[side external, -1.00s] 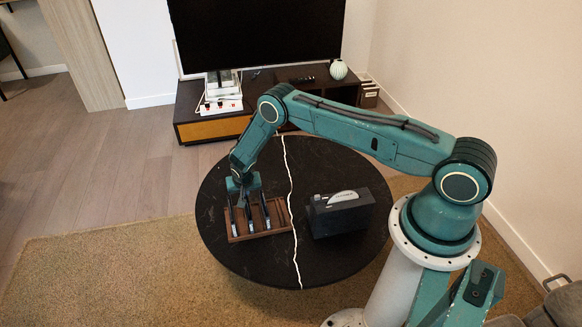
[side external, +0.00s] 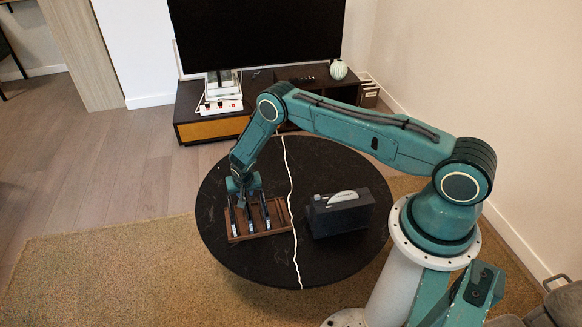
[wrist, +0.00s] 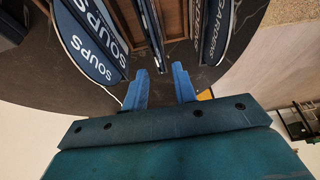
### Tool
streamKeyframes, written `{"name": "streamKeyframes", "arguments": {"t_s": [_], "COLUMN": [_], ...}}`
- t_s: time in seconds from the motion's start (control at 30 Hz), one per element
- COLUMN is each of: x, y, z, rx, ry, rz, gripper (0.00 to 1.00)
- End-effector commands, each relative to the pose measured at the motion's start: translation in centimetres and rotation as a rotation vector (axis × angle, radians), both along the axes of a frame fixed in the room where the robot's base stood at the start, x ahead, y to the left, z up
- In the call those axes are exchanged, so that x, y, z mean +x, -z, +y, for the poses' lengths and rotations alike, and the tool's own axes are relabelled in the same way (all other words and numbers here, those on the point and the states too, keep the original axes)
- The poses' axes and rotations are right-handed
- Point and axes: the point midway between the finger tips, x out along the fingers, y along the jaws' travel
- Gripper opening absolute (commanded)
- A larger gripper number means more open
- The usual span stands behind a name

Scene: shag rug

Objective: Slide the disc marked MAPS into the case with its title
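A wooden rack (side external: 247,236) on the round black table holds several upright narrow dark cases. In the wrist view, the left case (wrist: 95,45) reads SOUPS. A right case (wrist: 215,30) carries lettering I cannot fully read. A middle case (wrist: 150,30) is seen nearly edge-on, its title unreadable. My gripper (wrist: 160,88) is over the rack; its two blue fingers stand apart at the near end of the middle case, with nothing visibly clamped. In the side view my gripper (side external: 243,195) partly hides the rack. A pale disc (side external: 343,197) shows at the black box; its marking is unreadable.
The black box (side external: 345,220) stands right of the rack. A jagged white line (side external: 291,185) runs across the table (side external: 265,265) between them. The table's front area is clear. A low TV stand (side external: 190,122) is behind.

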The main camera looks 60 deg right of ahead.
Motion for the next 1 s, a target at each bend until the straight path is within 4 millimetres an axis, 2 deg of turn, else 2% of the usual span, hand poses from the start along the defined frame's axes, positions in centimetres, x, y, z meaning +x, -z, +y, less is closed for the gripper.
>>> {"name": "streamKeyframes", "arguments": {"t_s": [1.0], "x": [-3.1], "y": [-10.9], "z": [3.1], "rx": [-0.001], "ry": [-0.001], "rz": [-0.003], "gripper": [0.28]}}
